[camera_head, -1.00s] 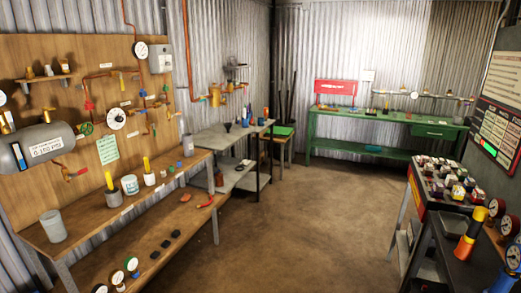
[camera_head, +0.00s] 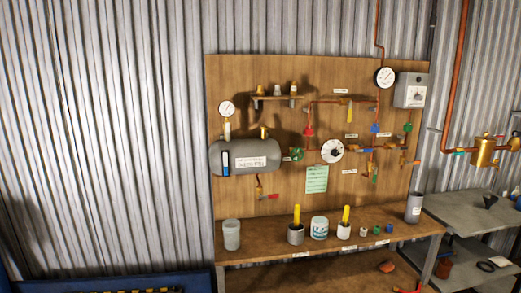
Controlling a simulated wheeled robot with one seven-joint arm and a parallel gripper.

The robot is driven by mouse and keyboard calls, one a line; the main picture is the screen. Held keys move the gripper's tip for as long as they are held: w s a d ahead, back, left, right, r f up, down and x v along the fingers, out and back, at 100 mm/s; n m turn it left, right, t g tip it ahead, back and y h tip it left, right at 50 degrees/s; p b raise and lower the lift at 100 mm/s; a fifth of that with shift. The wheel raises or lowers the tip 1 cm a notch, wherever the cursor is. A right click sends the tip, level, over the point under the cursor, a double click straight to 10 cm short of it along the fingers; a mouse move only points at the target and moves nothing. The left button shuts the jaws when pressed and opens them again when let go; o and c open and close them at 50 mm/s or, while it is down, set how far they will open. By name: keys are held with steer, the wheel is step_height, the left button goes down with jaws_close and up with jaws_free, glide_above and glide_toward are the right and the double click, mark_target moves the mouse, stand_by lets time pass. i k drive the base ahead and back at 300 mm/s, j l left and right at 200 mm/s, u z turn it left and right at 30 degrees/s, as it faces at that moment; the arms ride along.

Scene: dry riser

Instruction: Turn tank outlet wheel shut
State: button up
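The grey tank (camera_head: 215,160) is mounted on the wooden board, with a blue level strip and a white label on its front. A green handwheel (camera_head: 296,154) sits on the pipe just right of the tank, and it looks like the tank outlet wheel. Its label is too small to read, and I cannot tell how far open it is. A red handwheel (camera_head: 308,131) is above it to the right. A large white dial (camera_head: 332,151) is right of the green wheel. Another green wheel (camera_head: 408,127) is at the board's right side. My gripper is not in view.
A wooden bench (camera_head: 270,245) runs below the board, bearing a grey cup (camera_head: 231,234), pots with yellow-handled items and small coloured caps. A grey metal table (camera_head: 465,217) stands at right. A blue low object (camera_head: 110,283) is at the bottom left.

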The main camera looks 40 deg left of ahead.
mark_target(297, 154)
steer(key=i+u, duration=0.2)
steer(key=u, duration=0.25)
steer(key=i+u, duration=0.25)
steer(key=u, duration=0.15)
steer(key=i+l+u, duration=0.15)
steer(key=u, duration=0.3)
steer(key=i+l+u, duration=0.2)
steer(key=u, duration=0.2)
steer(key=i+l+u, duration=0.2)
steer(key=u, duration=0.25)
steer(key=i+l+u, duration=0.1)
steer(key=l+u, duration=0.3)
